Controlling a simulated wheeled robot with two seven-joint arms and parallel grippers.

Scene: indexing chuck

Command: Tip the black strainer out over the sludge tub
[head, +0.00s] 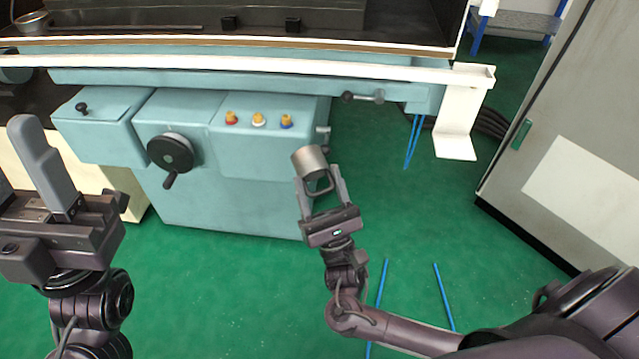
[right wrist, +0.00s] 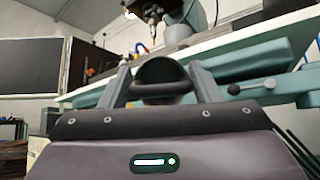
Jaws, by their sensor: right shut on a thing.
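My right gripper (head: 320,188) is shut on the loop handle of a small cup-shaped vessel (head: 309,161), which I take to be the strainer. It looks grey-brown in the head view and dark in the right wrist view (right wrist: 162,72). It is held up in front of the teal machine, tilted; its inside and any contents cannot be seen. My left gripper (head: 18,160) is at the left edge with its fingers apart and nothing seen between them; one finger is partly cut off. No sludge tub can be made out.
The teal machine (head: 225,185) has a black handwheel (head: 170,153), coloured buttons (head: 258,119) and a lever (head: 363,97). A round metal dish (head: 32,22) is at its upper left. A grey cabinet (head: 560,130) stands at right. Green floor (head: 230,290) is open in front.

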